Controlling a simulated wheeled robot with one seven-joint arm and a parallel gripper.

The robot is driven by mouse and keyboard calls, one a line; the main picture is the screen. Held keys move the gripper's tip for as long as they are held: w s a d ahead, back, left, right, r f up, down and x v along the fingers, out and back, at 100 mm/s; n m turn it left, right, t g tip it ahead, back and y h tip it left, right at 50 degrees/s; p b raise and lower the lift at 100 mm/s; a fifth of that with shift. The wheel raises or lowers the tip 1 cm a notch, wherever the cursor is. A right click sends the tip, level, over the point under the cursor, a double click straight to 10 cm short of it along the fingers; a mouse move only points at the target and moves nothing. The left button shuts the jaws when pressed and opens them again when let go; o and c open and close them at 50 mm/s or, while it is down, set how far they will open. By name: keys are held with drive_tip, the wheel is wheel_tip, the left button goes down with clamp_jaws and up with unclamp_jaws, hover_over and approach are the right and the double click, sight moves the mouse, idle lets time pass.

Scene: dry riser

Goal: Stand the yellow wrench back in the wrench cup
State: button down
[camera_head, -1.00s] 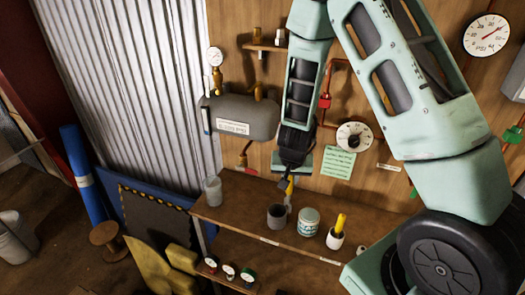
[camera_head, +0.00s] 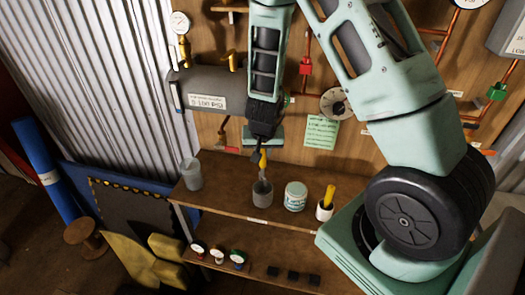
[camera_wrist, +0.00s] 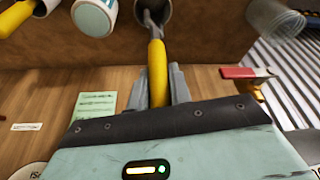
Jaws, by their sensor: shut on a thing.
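The yellow wrench (camera_head: 263,158) hangs upright with its yellow handle up and its grey metal end down. My gripper (camera_head: 259,148) is shut on the handle. In the wrist view the handle (camera_wrist: 157,75) sits between the two grey fingers of my gripper (camera_wrist: 158,88). The wrench cup, a dark grey cup (camera_head: 262,194), stands on the shelf directly below. In the wrist view the metal end overlaps the mouth of the cup (camera_wrist: 168,12). I cannot tell how deep the end reaches inside.
A white and teal tin (camera_head: 296,197) stands just right of the cup. Beyond it is a white cup (camera_head: 324,212) holding a yellow-handled tool (camera_head: 329,195). A clear tumbler (camera_head: 191,174) stands at the left of the wooden shelf (camera_head: 225,190). A gauge panel is behind.

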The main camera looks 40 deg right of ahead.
sight(263, 170)
drive_tip(key=shift+f+b, duration=4.15)
drive_tip(key=shift+f, duration=0.8)
drive_tip(key=c, duration=1.2)
unclamp_jaws()
drive_tip(key=p+v, duration=0.7)
drive_tip(key=v, duration=1)
drive_tip(key=shift+s+a+r+p, duration=0.1)
drive_tip(key=shift+s+r+p, duration=0.05)
drive_tip(key=shift+p, duration=0.15)
